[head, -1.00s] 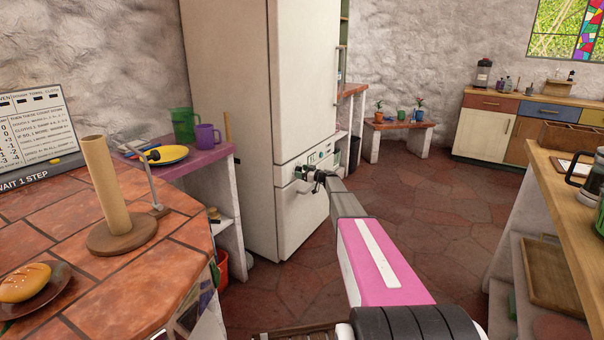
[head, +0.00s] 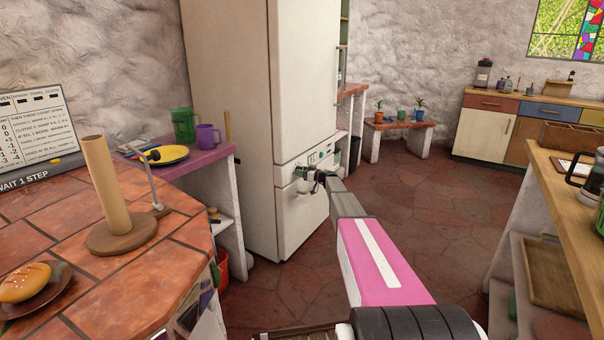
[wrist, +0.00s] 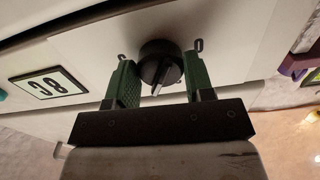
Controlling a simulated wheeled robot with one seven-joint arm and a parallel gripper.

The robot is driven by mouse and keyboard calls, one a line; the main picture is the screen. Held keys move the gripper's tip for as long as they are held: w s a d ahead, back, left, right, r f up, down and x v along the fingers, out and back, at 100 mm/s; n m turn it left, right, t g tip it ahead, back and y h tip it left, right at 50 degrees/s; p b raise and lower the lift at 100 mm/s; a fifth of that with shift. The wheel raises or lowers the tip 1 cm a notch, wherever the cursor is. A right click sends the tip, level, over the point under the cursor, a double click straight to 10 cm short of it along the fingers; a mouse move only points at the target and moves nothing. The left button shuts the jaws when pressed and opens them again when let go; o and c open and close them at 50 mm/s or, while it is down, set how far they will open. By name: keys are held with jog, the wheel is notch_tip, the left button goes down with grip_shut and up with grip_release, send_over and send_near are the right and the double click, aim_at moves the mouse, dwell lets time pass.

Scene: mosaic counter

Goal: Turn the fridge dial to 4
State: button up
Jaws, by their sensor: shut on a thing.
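The fridge (head: 290,110) is tall and cream, with its control panel (head: 320,154) between the upper and lower doors. My gripper (head: 306,174) is at the left part of this panel, and in the head view it hides the dial. In the wrist view the dial (wrist: 158,60) is a round black knob with a pale pointer mark. The green fingers of my gripper (wrist: 160,72) stand on either side of the knob and are shut on it. A small display (wrist: 48,87) beside the dial shows an 8 and another character.
The brick counter (head: 150,285) at the left holds a paper towel stand (head: 105,185) and a plate with bread. A purple shelf with mugs (head: 208,137) adjoins the fridge's left side. The wooden counter (head: 570,165) is at the right. The stone floor between is clear.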

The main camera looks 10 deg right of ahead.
jog(key=m, duration=0.5)
jog(key=shift+m, duration=0.4)
dwell(0.4)
jog(key=o, duration=0.9)
jog(key=shift+s, duration=0.1)
jog(key=v, duration=1)
jog(key=shift+s+d, duration=0.2)
jog(key=shift+d, duration=0.1)
